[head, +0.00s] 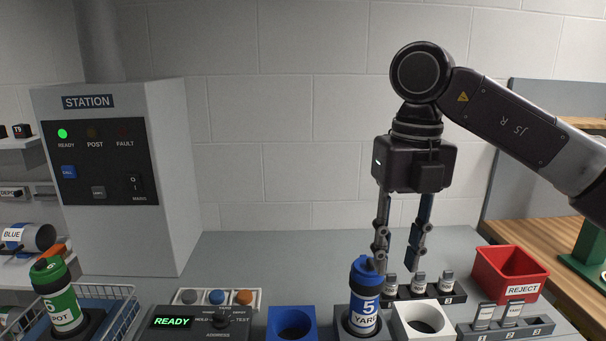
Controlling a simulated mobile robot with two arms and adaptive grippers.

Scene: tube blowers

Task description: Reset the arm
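My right arm comes in from the right. Its gripper (397,258) points down with its two fingers apart and nothing visible between them. It hangs above the counter, just behind and right of a blue canister (366,289) labelled "5 YARD". That canister stands upright in a grey socket (343,325), apart from the fingers as far as I can tell. A green canister (63,300) stands slightly tilted at the left by a wire basket. My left gripper is not in the head view.
A blue socket (292,322) and a white socket (422,322) flank the grey one. A red REJECT bin (510,273) stands at the right. Racks of small pieces sit behind and right. The control panel (190,322) reads READY. The station cabinet (160,180) stands left.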

